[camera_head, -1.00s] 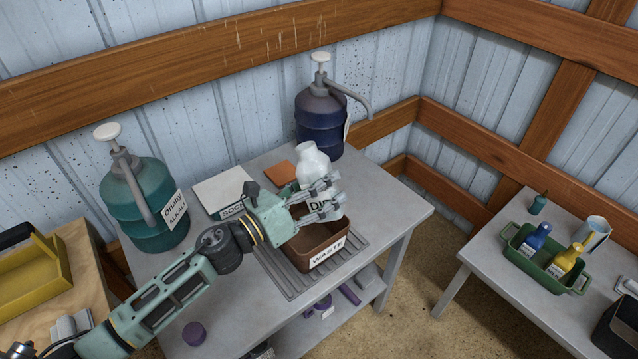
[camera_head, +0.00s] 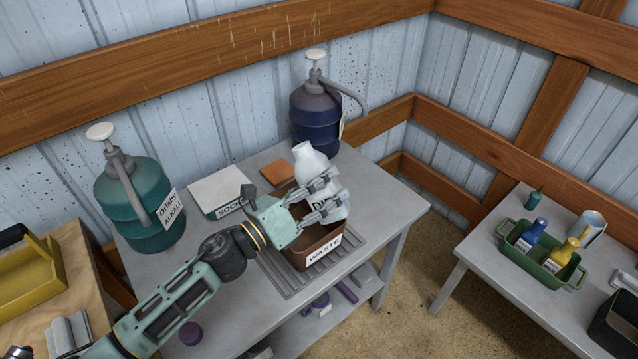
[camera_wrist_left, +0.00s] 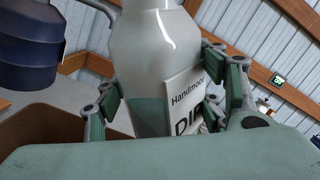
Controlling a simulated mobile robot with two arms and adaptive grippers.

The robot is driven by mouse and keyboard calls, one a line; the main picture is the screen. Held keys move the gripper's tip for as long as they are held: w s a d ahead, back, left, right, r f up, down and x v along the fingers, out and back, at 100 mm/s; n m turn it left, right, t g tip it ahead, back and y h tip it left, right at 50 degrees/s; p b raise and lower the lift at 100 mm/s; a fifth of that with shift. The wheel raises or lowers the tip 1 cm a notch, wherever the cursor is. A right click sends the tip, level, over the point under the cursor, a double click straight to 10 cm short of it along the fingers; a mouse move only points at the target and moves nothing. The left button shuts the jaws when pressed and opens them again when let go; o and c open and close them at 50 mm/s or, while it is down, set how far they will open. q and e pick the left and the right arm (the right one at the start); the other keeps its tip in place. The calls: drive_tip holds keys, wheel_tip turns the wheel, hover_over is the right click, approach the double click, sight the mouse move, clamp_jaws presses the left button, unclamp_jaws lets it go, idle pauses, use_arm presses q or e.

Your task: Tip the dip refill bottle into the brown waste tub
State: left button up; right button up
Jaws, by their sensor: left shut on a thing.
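The dip refill bottle (camera_head: 312,168) is white and translucent, with a "DIP" label. My left gripper (camera_head: 326,196) is shut on its lower body and holds it over the brown waste tub (camera_head: 318,256). The bottle leans with its neck to the upper left in the head view. The left wrist view shows the bottle (camera_wrist_left: 155,50) between the fingers, with greenish liquid in its lower part. The tub (camera_wrist_left: 40,140) lies behind and to the left there. The tub stands on a slatted grate, and my gripper hides part of its inside. My right gripper is out of view.
A teal alkali jug (camera_head: 140,205) stands left on the grey table, and a dark blue pump jug (camera_head: 316,118) stands behind the bottle. A white "SOCK" box (camera_head: 218,190) and an orange square (camera_head: 276,173) lie near the wall. A green caddy (camera_head: 540,262) sits on the right table.

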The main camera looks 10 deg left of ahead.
use_arm(q)
drive_tip(key=shift+s+d+n, duration=0.1)
drive_tip(key=shift+d+n, duration=0.2)
drive_tip(key=shift+n, duration=0.3)
drive_tip(key=shift+s+d+n+t+b, duration=0.15)
drive_tip(key=shift+d+n+t+b, duration=0.2)
drive_tip(key=shift+n, duration=0.35)
drive_tip(key=shift+a+f, duration=0.1)
drive_tip(key=shift+f, duration=0.05)
drive_tip(key=shift+s+d+f+n+t+y, duration=0.1)
drive_tip(key=shift+d+n+t+y, duration=0.15)
drive_tip(key=shift+n, duration=0.35)
drive_tip(key=shift+d+f+n+b, duration=0.15)
drive_tip(key=shift+n+b, duration=0.25)
drive_tip(key=shift+n, duration=0.3)
drive_tip(key=shift+s, duration=0.1)
